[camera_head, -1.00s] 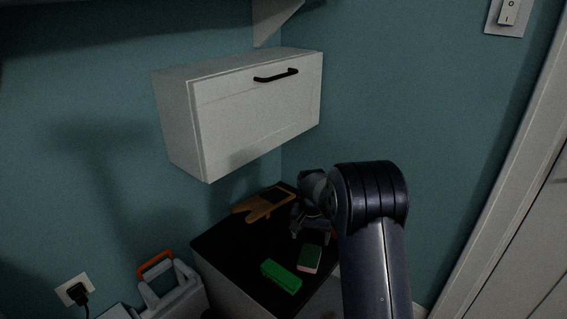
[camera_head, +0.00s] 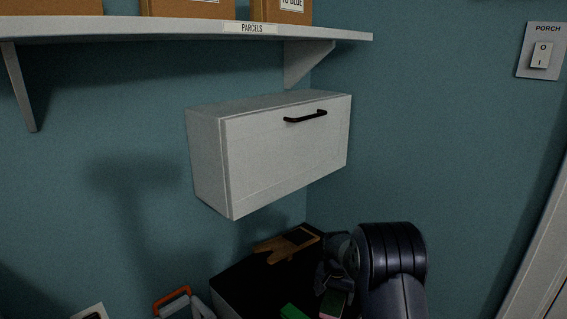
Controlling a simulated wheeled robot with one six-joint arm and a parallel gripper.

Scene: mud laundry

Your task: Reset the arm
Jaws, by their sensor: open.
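My arm rises from the bottom right of the view. My gripper (camera_head: 333,289) points down and away over the dark countertop, partly hidden behind my own arm link. It is open, and I see nothing held in it. A green and pink sponge (camera_head: 333,303) lies beneath or just beside it; I cannot tell whether they touch. A green block (camera_head: 293,312) lies to the left, cut off by the bottom edge.
A closed white wall cabinet (camera_head: 285,150) with a black handle hangs above the countertop (camera_head: 245,287). A tan glove-like item (camera_head: 288,245) lies at the back. A shelf (camera_head: 180,30) labelled PARCELS holds boxes. A light switch (camera_head: 541,52) is at right. An orange-handled container (camera_head: 176,300) stands lower left.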

